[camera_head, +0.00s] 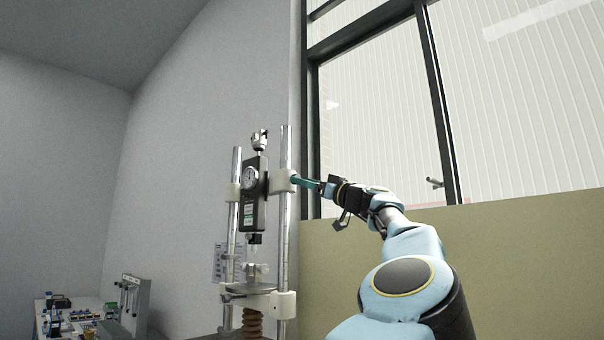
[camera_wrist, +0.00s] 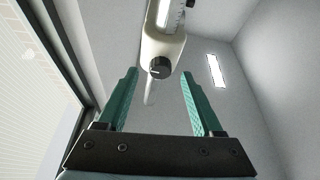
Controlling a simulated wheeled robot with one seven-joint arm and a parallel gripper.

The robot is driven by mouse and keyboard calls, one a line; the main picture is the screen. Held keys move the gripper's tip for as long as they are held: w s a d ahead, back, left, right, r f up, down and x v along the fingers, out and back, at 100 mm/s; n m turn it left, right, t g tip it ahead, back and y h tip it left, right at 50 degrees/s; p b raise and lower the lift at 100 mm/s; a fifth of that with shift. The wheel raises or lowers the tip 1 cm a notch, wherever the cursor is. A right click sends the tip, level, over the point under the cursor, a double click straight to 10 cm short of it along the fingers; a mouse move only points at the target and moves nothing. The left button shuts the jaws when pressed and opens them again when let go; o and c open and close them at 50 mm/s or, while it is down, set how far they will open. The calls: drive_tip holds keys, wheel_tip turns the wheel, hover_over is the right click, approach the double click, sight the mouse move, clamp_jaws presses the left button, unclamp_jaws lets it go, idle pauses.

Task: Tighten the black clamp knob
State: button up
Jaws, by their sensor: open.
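The black clamp knob (camera_wrist: 160,67) shows in the wrist view, on the end of a cream clamp block (camera_wrist: 160,45) on a metal column. My gripper (camera_wrist: 157,78) is open, with its two green fingers apart and the knob between and slightly beyond their tips in the picture. I cannot tell whether a finger touches the knob. In the head view my gripper (camera_head: 297,181) reaches from the right to the clamp block (camera_head: 279,181) on the right column. The knob is not clearly seen there. The black tester with its round dial (camera_head: 249,179) hangs between the columns.
The stand has two upright columns, the right one (camera_head: 285,232) nearest my arm. A round plate (camera_head: 247,290) and a lower white block (camera_head: 284,305) sit below. A window frame (camera_head: 310,120) stands behind my gripper. A cluttered bench (camera_head: 75,318) is at lower left.

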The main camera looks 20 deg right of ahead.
drive_tip(key=shift+x, duration=0.9)
clamp_jaws()
